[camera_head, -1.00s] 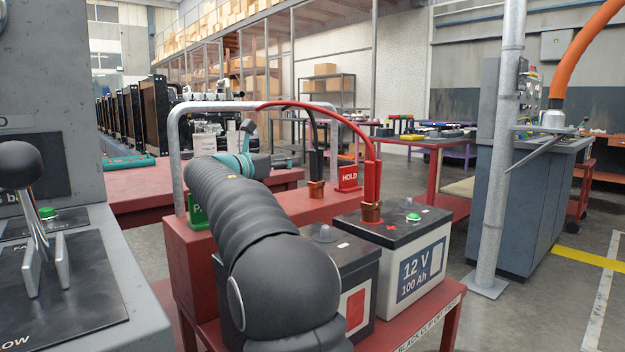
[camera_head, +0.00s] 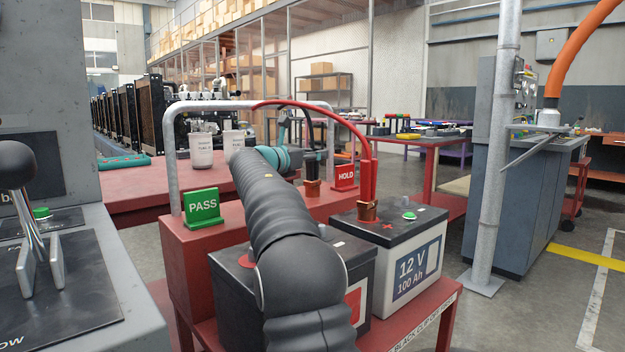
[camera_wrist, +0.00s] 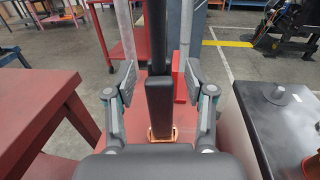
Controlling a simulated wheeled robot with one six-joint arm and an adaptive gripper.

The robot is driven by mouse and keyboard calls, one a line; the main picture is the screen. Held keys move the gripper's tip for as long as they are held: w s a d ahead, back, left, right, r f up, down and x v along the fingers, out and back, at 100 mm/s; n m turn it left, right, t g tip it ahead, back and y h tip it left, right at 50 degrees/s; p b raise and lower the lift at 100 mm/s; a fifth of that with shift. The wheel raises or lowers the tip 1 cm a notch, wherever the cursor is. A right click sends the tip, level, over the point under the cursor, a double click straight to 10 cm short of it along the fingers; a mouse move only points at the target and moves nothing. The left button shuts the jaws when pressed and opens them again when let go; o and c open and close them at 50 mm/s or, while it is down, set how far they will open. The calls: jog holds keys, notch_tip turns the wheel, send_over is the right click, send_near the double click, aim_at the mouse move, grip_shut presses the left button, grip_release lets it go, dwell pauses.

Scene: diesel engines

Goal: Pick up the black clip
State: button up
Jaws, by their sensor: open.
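The black clip (camera_wrist: 159,103) stands upright in the wrist view, with copper jaws at its lower end and a black cable rising from its top. In the head view the black clip (camera_head: 312,168) stands on the red ledge behind the batteries. My gripper (camera_wrist: 160,80) is open, with one finger on each side of the clip and visible gaps between them. In the head view my gripper (camera_head: 298,158) is beside the clip, partly hidden by my arm.
A red clip (camera_head: 368,185) stands on the 12 V battery (camera_head: 412,262). A green PASS sign (camera_head: 203,207) and a red HOLD sign (camera_head: 345,176) stand on the ledge. A metal hoop (camera_head: 172,160) arches over it. A dark battery (camera_head: 232,275) is in front.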

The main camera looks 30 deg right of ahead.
grip_shut()
jog(key=shift+r, duration=0.1)
dwell(0.3)
jog(key=shift+r, duration=0.5)
notch_tip(320, 180, up, 4)
jog(key=shift+f+p, duration=0.1)
jog(key=shift+p, duration=1)
jog(key=s+d+r+p, duration=0.1)
jog(key=s+d+r, duration=0.5)
jog(key=s, duration=0.3)
jog(key=shift+s+d+r, duration=0.2)
jog(key=shift+d+r, duration=0.15)
jog(key=shift+d, duration=0.2)
